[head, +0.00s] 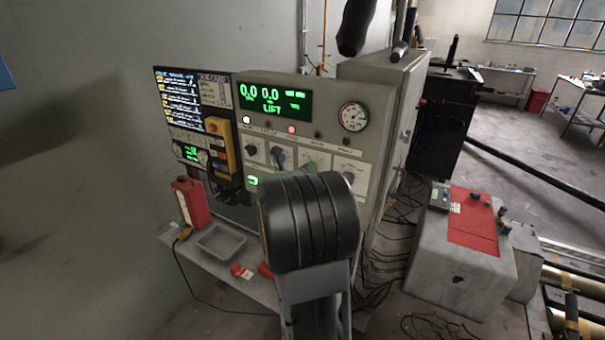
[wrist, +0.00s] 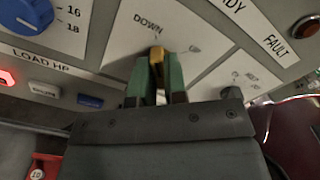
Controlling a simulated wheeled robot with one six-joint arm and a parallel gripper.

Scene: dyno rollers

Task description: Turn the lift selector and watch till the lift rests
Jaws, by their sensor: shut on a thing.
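The lift selector (wrist: 157,55) is a yellow-gold knob on a pale plate (wrist: 190,25) marked DOWN on the left and, it seems, UP on the right. My gripper (wrist: 156,72) is shut on it, with a green finger on each side. The knob stands nearly upright in the wrist view; its exact setting is hard to tell behind the fingers. In the head view my dark arm covers the selector and most of the gripper. The green display (head: 272,101) on the panel reads 0.0, 0.0 and LIFT.
A blue LOAD HP knob (wrist: 35,15) sits left of the selector, and a dark red FAULT lamp (wrist: 305,27) to the right. A red lamp (head: 292,129) is lit. A shelf with a grey tray (head: 221,241) is below. The lift itself cannot be made out.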

